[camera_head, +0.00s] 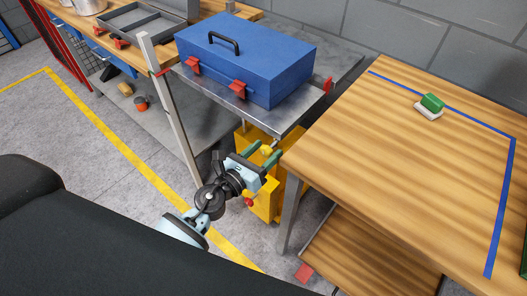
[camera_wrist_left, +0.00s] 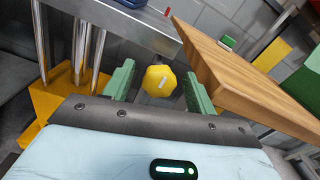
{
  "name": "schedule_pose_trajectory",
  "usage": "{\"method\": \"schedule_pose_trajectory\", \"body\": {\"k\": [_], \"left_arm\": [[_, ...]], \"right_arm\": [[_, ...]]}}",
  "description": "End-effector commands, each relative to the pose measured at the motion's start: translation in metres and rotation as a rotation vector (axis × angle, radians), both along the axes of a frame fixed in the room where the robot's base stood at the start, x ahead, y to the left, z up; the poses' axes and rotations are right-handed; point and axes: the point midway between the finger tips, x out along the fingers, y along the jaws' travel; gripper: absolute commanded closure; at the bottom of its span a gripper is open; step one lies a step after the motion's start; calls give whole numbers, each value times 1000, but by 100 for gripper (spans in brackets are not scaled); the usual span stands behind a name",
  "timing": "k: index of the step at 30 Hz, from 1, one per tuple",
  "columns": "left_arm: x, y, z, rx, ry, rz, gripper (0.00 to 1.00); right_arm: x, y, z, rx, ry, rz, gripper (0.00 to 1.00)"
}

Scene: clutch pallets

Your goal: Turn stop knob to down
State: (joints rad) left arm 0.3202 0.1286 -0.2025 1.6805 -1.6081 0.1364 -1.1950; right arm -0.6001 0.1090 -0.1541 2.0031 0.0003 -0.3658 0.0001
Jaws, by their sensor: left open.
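A yellow faceted knob (camera_head: 266,151) with a pale mark on its face sits by the metal press table, above a yellow base (camera_head: 262,205). In the left wrist view the knob (camera_wrist_left: 159,80) shows between the two green fingers of my left gripper (camera_wrist_left: 160,84). My left gripper (camera_head: 263,154) is open, with one finger on each side of the knob and gaps visible. Whether the fingertips reach level with the knob is hard to tell. My right gripper is not in view.
A blue toolbox (camera_head: 245,60) stands on the metal table (camera_head: 235,102) just above the knob. A wooden table (camera_head: 400,130) is close on the right, its edge near my gripper. A metal post (camera_head: 172,110) stands to the left. A red button (camera_head: 248,202) shows below the gripper.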

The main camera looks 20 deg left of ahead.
Motion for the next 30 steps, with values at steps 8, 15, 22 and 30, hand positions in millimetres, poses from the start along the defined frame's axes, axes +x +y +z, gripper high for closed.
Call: {"method": "schedule_pose_trajectory", "body": {"k": [8, 15, 22, 30], "left_arm": [[0, 0, 0, 0, 0, 0, 51], [0, 0, 0, 0, 0, 0, 83], [0, 0, 0, -9, 3, 0, 88], [0, 1, 0, -107, 39, 1, 88]], "right_arm": [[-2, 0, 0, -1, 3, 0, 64], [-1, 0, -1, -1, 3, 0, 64], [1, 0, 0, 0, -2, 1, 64], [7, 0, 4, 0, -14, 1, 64]]}}
